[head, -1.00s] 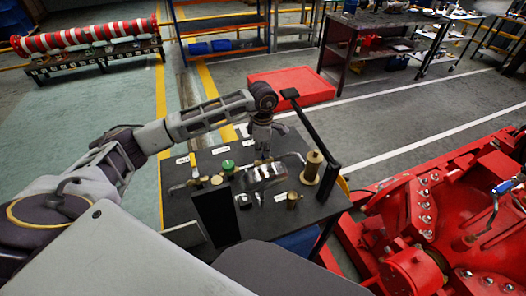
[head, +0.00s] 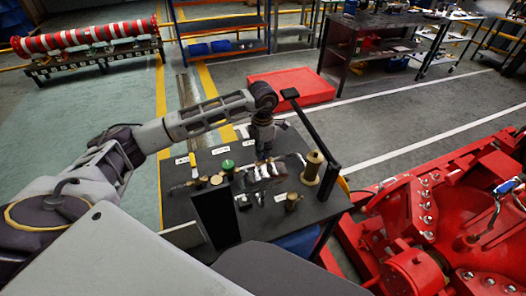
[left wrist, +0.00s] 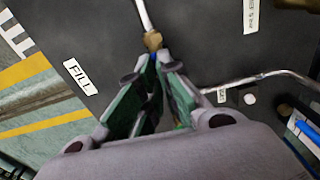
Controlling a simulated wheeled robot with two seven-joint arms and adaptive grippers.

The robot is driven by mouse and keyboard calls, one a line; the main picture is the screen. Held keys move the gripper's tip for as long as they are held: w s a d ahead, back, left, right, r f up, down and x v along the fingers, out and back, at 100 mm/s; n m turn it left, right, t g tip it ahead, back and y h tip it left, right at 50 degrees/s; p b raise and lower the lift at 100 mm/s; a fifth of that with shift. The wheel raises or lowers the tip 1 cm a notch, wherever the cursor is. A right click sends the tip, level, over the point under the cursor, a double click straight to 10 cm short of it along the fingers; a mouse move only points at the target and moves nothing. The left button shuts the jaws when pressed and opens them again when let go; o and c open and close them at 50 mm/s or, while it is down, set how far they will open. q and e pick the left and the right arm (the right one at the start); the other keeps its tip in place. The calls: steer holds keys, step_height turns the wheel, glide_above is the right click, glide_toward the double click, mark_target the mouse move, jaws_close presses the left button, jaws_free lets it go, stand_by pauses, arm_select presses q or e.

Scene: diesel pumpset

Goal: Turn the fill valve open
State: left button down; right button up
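My left gripper (head: 264,154) points down at the dark bench panel (head: 250,228) in the head view. In the left wrist view the two green-padded fingers (left wrist: 155,73) stand close together, with a narrow dark gap between them. A brass fitting (left wrist: 152,40) with a thin metal pipe lies just beyond the fingertips. A small blue bit shows right at the tips, below the brass. I cannot tell whether the fingers grip it. The valve's handle is mostly hidden by the fingers. The white FILL label (left wrist: 77,77) lies left of the fingers. My right gripper is not in view.
A green-topped part (head: 228,165) and a brass spool-like cylinder (head: 313,167) stand on the panel. A slanted black bar (head: 316,132) rises at its right side. Red machinery (head: 440,220) fills the lower right. A bent metal pipe (left wrist: 260,80) crosses the wrist view's right side.

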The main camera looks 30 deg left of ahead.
arm_select(q)
steer(key=c, duration=1.7)
jaws_free()
steer(key=shift+o, duration=0.2)
step_height(320, 180, up, 12)
